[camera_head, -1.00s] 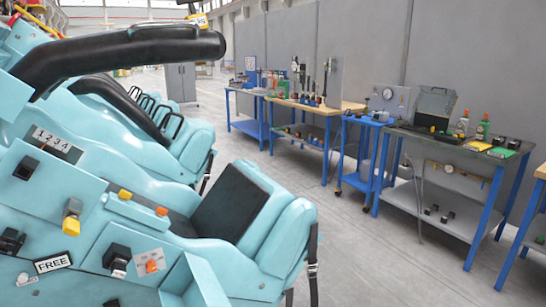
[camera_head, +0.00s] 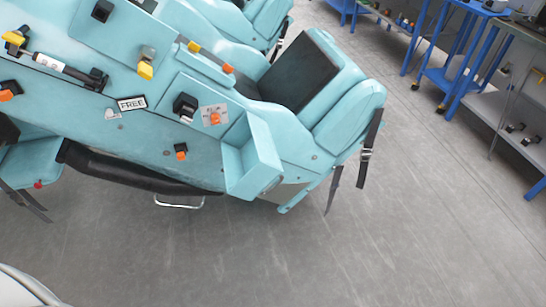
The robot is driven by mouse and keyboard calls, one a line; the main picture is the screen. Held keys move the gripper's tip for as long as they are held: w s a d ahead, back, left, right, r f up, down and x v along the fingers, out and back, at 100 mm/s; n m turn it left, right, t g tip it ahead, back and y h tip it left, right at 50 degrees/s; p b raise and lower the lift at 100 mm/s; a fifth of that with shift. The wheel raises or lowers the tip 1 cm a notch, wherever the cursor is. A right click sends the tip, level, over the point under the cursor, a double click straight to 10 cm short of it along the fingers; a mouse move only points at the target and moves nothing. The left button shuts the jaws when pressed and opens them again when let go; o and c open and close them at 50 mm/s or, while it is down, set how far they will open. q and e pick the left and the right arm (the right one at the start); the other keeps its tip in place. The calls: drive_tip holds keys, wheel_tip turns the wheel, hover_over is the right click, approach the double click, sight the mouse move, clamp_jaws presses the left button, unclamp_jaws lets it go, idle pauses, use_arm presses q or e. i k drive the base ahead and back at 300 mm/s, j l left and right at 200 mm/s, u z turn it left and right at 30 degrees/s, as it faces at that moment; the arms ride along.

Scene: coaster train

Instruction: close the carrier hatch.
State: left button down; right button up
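The teal coaster carrier (camera_head: 140,125) fills the upper left of the head view, its side panel facing me. A teal box-like part (camera_head: 250,160) juts out from the panel's right end, below the black seat cushion (camera_head: 298,72). I cannot tell whether this part is the hatch. To its left are a FREE label (camera_head: 132,103), a black block (camera_head: 185,105) and an orange knob (camera_head: 214,118) on a white plate. An orange-tipped black fitting (camera_head: 181,151) sits lower down. Neither of my grippers is in view.
Dark straps (camera_head: 369,145) hang from the carrier's right end. A black padded bar (camera_head: 130,172) runs along its lower edge. A blue cart (camera_head: 450,78) and a workbench (camera_head: 510,95) stand at upper right. The grey floor (camera_head: 300,255) in front is clear.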

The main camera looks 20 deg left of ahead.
sight(251, 162)
drive_tip(key=i+l+u, duration=0.1)
drive_tip(key=l, duration=0.45)
drive_tip(key=i+l+u, duration=0.15)
drive_tip(key=l, duration=0.45)
drive_tip(key=i+l+u, duration=0.1)
drive_tip(key=l, duration=0.5)
drive_tip(key=u, duration=1.2)
